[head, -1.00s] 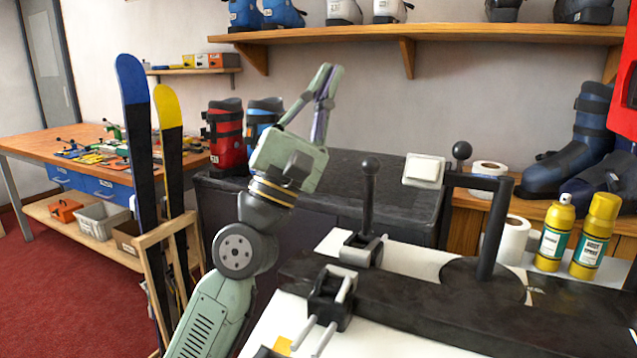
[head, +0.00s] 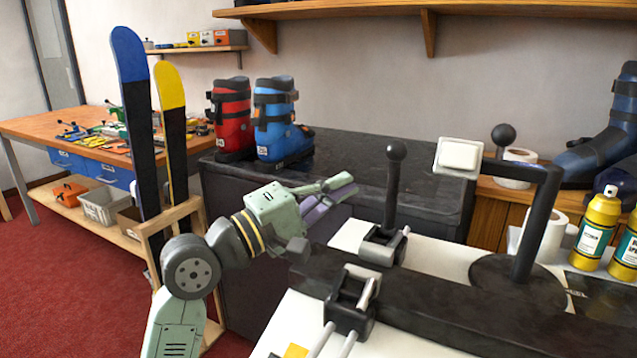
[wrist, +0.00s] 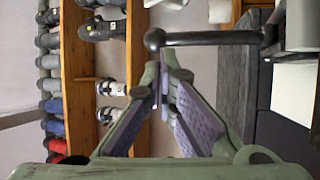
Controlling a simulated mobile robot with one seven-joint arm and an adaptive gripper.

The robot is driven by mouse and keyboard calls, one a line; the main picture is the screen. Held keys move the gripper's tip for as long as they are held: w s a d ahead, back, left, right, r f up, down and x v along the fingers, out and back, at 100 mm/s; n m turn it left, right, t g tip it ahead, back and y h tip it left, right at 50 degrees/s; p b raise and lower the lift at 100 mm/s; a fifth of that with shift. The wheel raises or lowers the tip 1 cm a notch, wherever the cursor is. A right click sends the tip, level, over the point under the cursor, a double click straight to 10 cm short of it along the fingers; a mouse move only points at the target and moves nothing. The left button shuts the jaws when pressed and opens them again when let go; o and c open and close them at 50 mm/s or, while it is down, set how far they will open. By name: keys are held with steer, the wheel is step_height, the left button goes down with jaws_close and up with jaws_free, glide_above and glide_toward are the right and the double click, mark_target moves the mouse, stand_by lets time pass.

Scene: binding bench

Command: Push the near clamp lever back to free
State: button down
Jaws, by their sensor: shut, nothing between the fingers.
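An upright black lever with a ball knob (head: 392,190) rises from a clamp (head: 382,245) on the bench. A second clamp (head: 350,303) sits nearer, with pale rods reaching toward the bottom edge; no raised ball lever shows on it. My gripper (head: 345,188) is shut and empty, left of the upright lever, pointing right toward its shaft with a gap visible in the head view. In the wrist view a black ball-ended lever (wrist: 210,38) lies across the picture beyond my fingertips (wrist: 163,78); I cannot tell the exact distance.
A black post with a bar and a white box (head: 460,157) stands right of the lever. Yellow spray cans (head: 595,232) and paper rolls stand farther right. Red (head: 231,118) and blue (head: 275,120) boots stand on the dark counter behind. Skis (head: 138,120) stand at the left.

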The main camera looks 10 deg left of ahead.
mark_target(388, 158)
steer(key=p+x, duration=0.2)
steer(key=x, duration=0.4)
steer(key=shift+w+d+r+p, duration=0.15)
steer(key=shift+d+r+p, duration=0.1)
steer(key=shift+p, duration=0.15)
steer(key=shift+w+d+p, duration=0.3)
steer(key=shift+w+d, duration=0.2)
steer(key=shift+w, duration=0.15)
steer(key=w+n+g+y, duration=0.1)
steer(key=w, duration=0.1)
steer(key=w+d+g+y, duration=0.1)
steer(key=w, duration=0.1)
steer(key=w+d+n+g+y, duration=0.1)
steer(key=w, duration=0.2)
steer(key=shift+d+r+n+g+y+b, duration=0.2)
steer(key=shift+r+n+g+y+b, duration=0.1)
steer(key=shift+r+b, duration=0.05)
steer(key=w+d+f+n+g+y+p, duration=0.1)
steer(key=w+f+g, duration=0.1)
steer(key=w, duration=0.3)
steer(key=shift+w+d+f+g+y+p, duration=0.3)
steer(key=shift+d+f+g+y, duration=0.1)
steer(key=shift+f, duration=0.25)
